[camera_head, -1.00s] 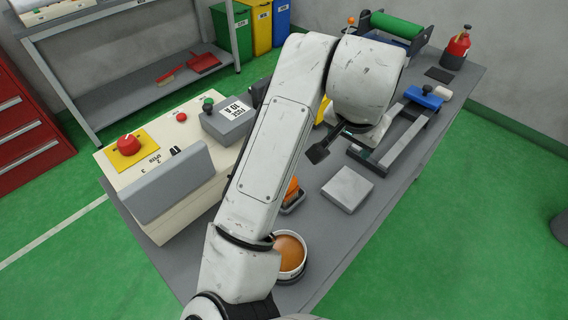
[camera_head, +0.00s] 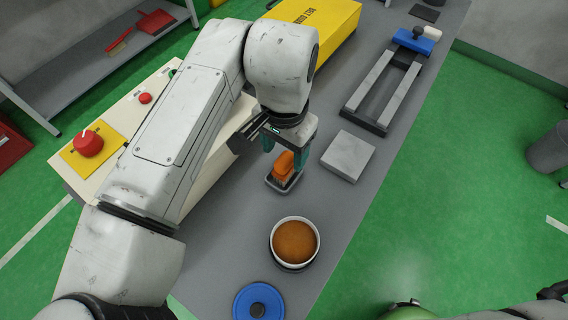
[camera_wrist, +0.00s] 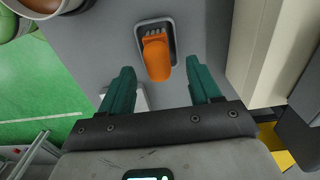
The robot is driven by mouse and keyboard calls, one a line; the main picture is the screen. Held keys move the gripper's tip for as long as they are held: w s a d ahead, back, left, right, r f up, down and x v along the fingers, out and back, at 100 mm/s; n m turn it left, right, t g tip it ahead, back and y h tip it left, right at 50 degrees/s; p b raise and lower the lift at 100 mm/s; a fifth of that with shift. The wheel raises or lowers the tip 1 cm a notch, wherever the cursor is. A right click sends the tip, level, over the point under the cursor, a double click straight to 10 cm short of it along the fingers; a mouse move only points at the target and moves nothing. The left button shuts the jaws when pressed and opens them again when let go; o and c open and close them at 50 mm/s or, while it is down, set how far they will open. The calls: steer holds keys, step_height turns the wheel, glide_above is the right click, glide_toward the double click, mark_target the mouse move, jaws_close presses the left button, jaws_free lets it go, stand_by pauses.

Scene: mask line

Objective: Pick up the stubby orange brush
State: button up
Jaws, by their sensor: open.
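My gripper (camera_head: 285,157) is open and empty. Its two teal fingers are apart, close to the brush in the head view; the wrist view shows the gripper (camera_wrist: 162,78) with clear bench around the brush handle. I cannot tell whether a finger touches the brush.
A white bowl of orange-brown contents (camera_head: 295,241) and a blue lid (camera_head: 258,303) stand nearer on the bench. A grey block (camera_head: 347,156) lies right of the brush. A cream control box (camera_head: 78,180) stands left, a yellow box (camera_head: 318,22) behind.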

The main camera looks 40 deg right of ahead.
mark_target(284, 158)
steer(key=shift+s+a+f, duration=0.1)
steer(key=shift+s+f, duration=0.05)
steer(key=shift+f, duration=2.45)
steer(key=c, duration=1.1)
steer(key=shift+o, duration=0.2)
steer(key=shift+r, duration=0.1)
steer(key=shift+r, duration=0.6)
steer(key=s+d+r, duration=0.1)
steer(key=s+r, duration=1)
steer(key=s, duration=0.3)
steer(key=shift+d+r, duration=0.15)
steer(key=shift+r, duration=0.2)
steer(key=o, duration=0.5)
steer(key=c, duration=0.4)
